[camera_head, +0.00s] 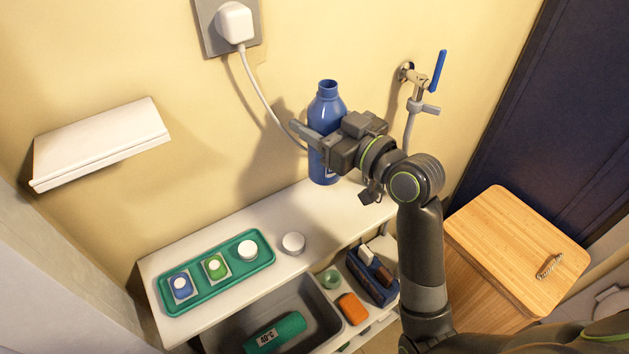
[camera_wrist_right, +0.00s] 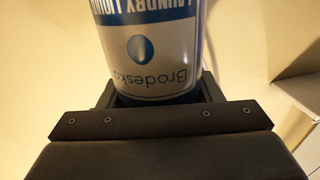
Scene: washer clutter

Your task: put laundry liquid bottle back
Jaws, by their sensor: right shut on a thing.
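The laundry liquid bottle (camera_head: 327,104) is blue, open-necked and upright, near the wall above the right part of the white shelf top. My right gripper (camera_head: 318,140) is shut around its body. In the right wrist view the bottle's white and blue label (camera_wrist_right: 150,45) reads upside down between the jaws. I cannot tell whether the bottle's base touches the white shelf top (camera_head: 215,234). My left gripper is not in view.
A green tray (camera_head: 262,262) with small containers and a white round cap (camera_head: 293,243) are on the shelf top. A grey bin (camera_head: 316,307) is below. A white wall shelf (camera_head: 100,143) is empty at left. A tap (camera_head: 415,78) and a cable are behind; a wooden cabinet (camera_head: 500,240) is right.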

